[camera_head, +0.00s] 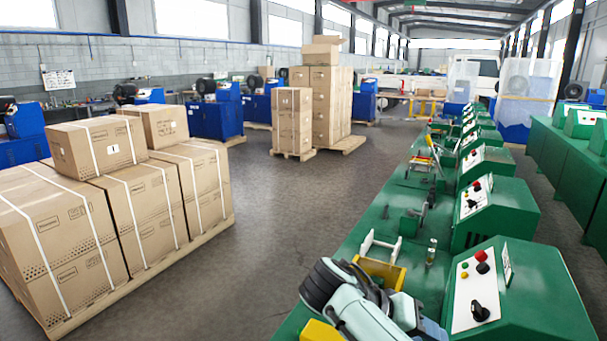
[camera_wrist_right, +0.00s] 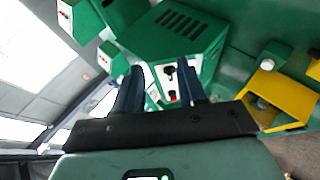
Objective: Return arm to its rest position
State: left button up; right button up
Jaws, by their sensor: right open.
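My right arm (camera_head: 365,308) comes in at the bottom of the head view, over the near end of the green bench. Its gripper cannot be made out there. In the right wrist view my right gripper (camera_wrist_right: 160,78) has its two dark fingers apart, with nothing held between them. Beyond the fingers is a green machine housing (camera_wrist_right: 172,32) with dark vent slots, a black knob and a red button. I cannot tell how far the fingertips are from it. My left gripper is in neither view.
A green bench (camera_head: 340,270) runs away from me with a row of green control boxes (camera_head: 545,295). A yellow bin (camera_head: 383,270) is beside my arm; a yellow part (camera_wrist_right: 292,100) shows in the wrist view. Strapped cartons (camera_head: 60,240) stand left. The floor (camera_head: 265,205) between is clear.

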jog(key=w+a+f+n+y+p, duration=0.1)
jog(key=w+f+n+y, duration=0.15)
jog(key=f, duration=0.85)
jog(key=w+a+f+n+y, duration=0.1)
jog(key=w+f+n, duration=0.15)
jog(key=f, duration=0.85)
jog(key=s+a+f+n+g+y, duration=0.1)
jog(key=s+f+y, duration=0.15)
jog(key=f, duration=0.35)
jog(key=s+a+f+n+g+y, duration=0.1)
jog(key=s+f, duration=0.2)
jog(key=f, duration=0.3)
jog(key=s+a+f+m+g+y+p, duration=0.1)
jog(key=s+a+f+y, duration=0.15)
jog(key=s+f, duration=0.4)
jog(key=s+a+f+y+p, duration=0.1)
jog(key=s+f+y, duration=0.2)
jog(key=s+f, duration=0.35)
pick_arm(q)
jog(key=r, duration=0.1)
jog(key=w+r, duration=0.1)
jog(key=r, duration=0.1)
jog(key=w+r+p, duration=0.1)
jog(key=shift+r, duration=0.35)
pick_arm(e)
jog(key=s+f+m+t+y, duration=0.1)
jog(key=s+f+m, duration=0.5)
jog(key=s, duration=0.7)
jog(key=shift+f+y, duration=0.15)
jog(key=shift+y, duration=0.2)
